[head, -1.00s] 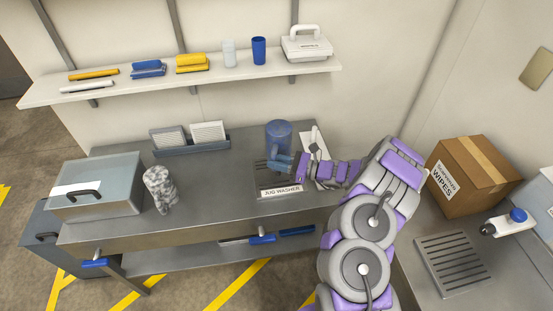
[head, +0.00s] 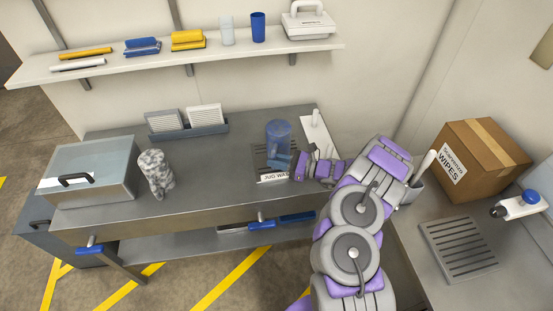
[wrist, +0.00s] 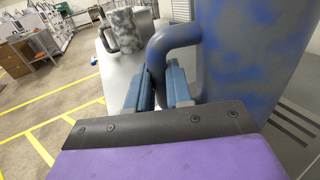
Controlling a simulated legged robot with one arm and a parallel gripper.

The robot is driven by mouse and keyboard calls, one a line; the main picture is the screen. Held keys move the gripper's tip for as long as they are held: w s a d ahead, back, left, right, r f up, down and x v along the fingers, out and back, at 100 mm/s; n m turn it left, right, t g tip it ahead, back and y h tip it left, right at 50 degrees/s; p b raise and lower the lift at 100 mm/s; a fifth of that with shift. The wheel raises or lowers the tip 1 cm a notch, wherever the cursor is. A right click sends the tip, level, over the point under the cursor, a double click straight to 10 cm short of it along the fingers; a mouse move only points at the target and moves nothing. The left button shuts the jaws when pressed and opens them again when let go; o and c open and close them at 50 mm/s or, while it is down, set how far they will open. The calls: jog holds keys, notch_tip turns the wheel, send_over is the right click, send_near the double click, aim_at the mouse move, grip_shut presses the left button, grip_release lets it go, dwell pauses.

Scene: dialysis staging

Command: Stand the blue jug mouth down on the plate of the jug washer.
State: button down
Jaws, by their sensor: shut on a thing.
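The blue jug (head: 279,132) is over the back right of the slotted dark plate (head: 259,157) of the jug washer in the head view. In the wrist view the mottled blue-grey jug (wrist: 245,50) fills the right side, with its handle (wrist: 160,45) toward the fingers. My gripper (head: 282,163) is shut on the handle; its blue fingers (wrist: 165,88) are at the handle's lower part. The jug looks about upright along its axis. I cannot tell which end the mouth is at, or whether the jug touches the plate. My gripper partly covers the washer's label (head: 272,178).
A marbled grey jug (head: 155,172) stands left on the bench, beside a metal box (head: 112,165). A grey rack with white filters (head: 188,127) is behind. A white panel (head: 318,135) stands right of the washer. A carton (head: 485,160) and another slotted plate (head: 459,247) are further right.

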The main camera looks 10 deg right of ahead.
jog(key=shift+f, duration=0.35)
jog(key=shift+f+b, duration=0.5)
jog(key=shift+f, duration=0.05)
dwell(0.5)
jog(key=c, duration=0.9)
grip_release()
jog(key=shift+c, duration=0.2)
jog(key=p+v, duration=0.2)
jog(key=v, duration=1)
jog(key=shift+p, duration=0.4)
